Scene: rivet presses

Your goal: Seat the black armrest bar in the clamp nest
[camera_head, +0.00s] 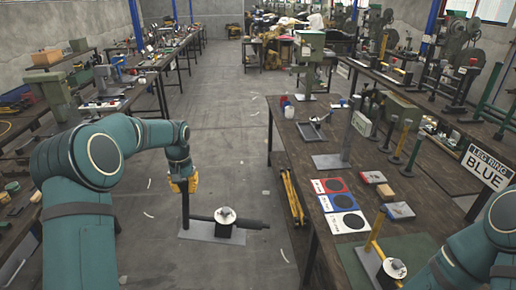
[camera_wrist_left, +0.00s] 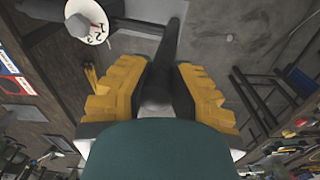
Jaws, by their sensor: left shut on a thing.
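My left gripper (camera_head: 183,186), with yellow fingers, is shut on a black bar (camera_head: 186,210) that hangs upright below it. In the left wrist view the black bar (camera_wrist_left: 168,70) runs away from between the yellow fingers (camera_wrist_left: 160,95). Its far end is by a flat grey plate (camera_head: 205,232). A round white-topped fixture (camera_head: 225,214) stands beside the bar, with a dark horizontal rod (camera_head: 252,223) through or behind it. It also shows in the left wrist view (camera_wrist_left: 88,24). I cannot tell which part is the clamp nest, or whether the bar touches it. My right gripper is out of view.
A similar white-topped fixture (camera_head: 396,268) is by a yellow post (camera_head: 376,232). Clear concrete floor (camera_head: 225,120) lies between the benches.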

